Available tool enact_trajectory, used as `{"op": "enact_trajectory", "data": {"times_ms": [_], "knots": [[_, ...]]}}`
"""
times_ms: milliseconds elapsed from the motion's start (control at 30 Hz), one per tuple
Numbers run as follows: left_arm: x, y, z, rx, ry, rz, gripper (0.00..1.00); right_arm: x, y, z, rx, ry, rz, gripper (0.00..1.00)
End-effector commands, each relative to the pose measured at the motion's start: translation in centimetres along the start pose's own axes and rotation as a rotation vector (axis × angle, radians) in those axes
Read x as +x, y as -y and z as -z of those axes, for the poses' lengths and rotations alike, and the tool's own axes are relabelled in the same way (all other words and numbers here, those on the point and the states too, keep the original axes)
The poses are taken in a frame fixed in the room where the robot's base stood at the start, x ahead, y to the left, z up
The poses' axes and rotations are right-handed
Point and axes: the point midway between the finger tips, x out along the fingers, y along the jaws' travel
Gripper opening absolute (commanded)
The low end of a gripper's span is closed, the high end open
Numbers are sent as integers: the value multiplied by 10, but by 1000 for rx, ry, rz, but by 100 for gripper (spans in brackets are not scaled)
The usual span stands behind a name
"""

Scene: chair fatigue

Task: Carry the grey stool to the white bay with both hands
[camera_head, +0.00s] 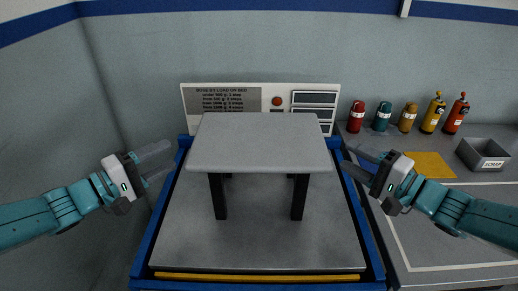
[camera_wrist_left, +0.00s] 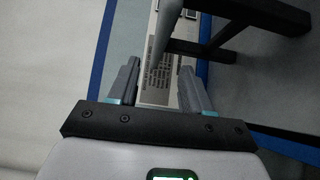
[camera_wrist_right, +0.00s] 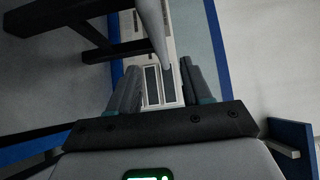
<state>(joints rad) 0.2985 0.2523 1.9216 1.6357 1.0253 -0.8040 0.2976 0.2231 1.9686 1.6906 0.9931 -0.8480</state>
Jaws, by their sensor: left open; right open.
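The grey stool (camera_head: 260,145) stands upright on a grey bed with a blue frame, in the middle of the head view; its dark legs show below the seat. My left gripper (camera_head: 160,162) is open and empty, to the left of the seat and apart from it. My right gripper (camera_head: 362,160) is open and empty, just right of the seat. The stool's dark legs (camera_wrist_left: 225,38) also show in the left wrist view, beyond the fingers. The right wrist view shows the seat edge (camera_wrist_right: 153,25) and dark legs. A white-outlined area (camera_head: 440,235) lies on the right-hand surface, partly hidden by my right arm.
A white sign panel (camera_head: 230,100) with a red button stands behind the stool. On the right are several coloured bottles (camera_head: 381,117), a yellow patch (camera_head: 428,165) and a scrap box (camera_head: 483,154). The blue frame (camera_head: 152,235) edges the bed; a yellow bar (camera_head: 260,276) lies along its front.

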Motion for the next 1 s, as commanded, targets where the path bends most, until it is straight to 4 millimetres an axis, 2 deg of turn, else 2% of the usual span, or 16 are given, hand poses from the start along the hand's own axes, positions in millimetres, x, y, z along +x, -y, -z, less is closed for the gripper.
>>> {"op": "enact_trajectory", "data": {"times_ms": [100,300,500,700,967,1000], "knots": [[26,0,-1,0,5,0,49,26,0,-1,-1,5,0,49],[66,0,1,0,3,-1,49,66,0,1,0,4,0,49],[92,0,1,0,1,0,49,92,0,1,0,2,0,49],[102,0,1,0,0,0,49,102,0,1,0,1,0,49],[102,0,2,0,0,0,49,103,0,1,0,0,0,49],[102,0,2,0,0,0,36,102,0,1,0,0,0,36]]}}
